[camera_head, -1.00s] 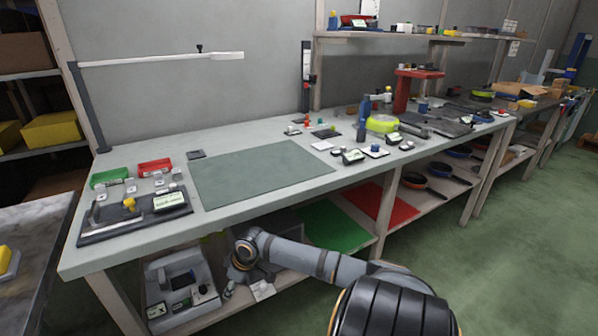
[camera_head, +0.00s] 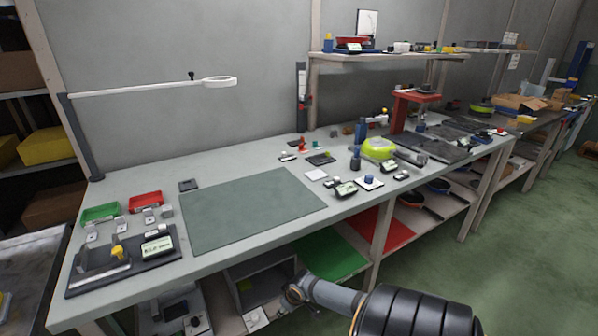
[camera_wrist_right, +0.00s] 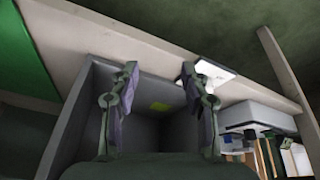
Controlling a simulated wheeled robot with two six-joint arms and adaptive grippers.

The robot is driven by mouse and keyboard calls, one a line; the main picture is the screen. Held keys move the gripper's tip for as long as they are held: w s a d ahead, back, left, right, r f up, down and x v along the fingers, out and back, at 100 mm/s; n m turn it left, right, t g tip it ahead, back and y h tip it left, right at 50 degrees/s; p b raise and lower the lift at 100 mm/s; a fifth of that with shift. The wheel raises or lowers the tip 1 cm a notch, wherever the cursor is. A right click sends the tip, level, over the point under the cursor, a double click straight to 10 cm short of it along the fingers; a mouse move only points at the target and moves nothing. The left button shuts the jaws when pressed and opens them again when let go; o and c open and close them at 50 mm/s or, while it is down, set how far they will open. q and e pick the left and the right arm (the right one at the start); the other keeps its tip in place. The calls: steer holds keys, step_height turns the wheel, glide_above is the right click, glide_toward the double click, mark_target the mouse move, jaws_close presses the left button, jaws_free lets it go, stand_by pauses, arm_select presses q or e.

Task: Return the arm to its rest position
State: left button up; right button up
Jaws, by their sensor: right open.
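My right arm comes in from the lower right of the head view. Its gripper end (camera_head: 292,294) is low in front of the workbench, beside the lower shelf. In the right wrist view the two fingers of my right gripper (camera_wrist_right: 160,82) stand wide apart with nothing between them. I cannot tell how far the fingers are from the box. My left gripper is not in view.
The workbench (camera_head: 235,245) stands above the gripper, with a green mat (camera_head: 250,210) on top. On the lower shelf are the grey box (camera_head: 238,272), a green sheet (camera_head: 332,255) and a red sheet (camera_head: 385,230). Green floor (camera_head: 530,220) is free at the right.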

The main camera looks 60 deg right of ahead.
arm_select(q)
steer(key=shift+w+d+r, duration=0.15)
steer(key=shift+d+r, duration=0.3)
arm_select(e)
steer(key=shift+s+d+f, duration=0.45)
steer(key=shift+s+d, duration=0.2)
steer(key=shift+s, duration=0.1)
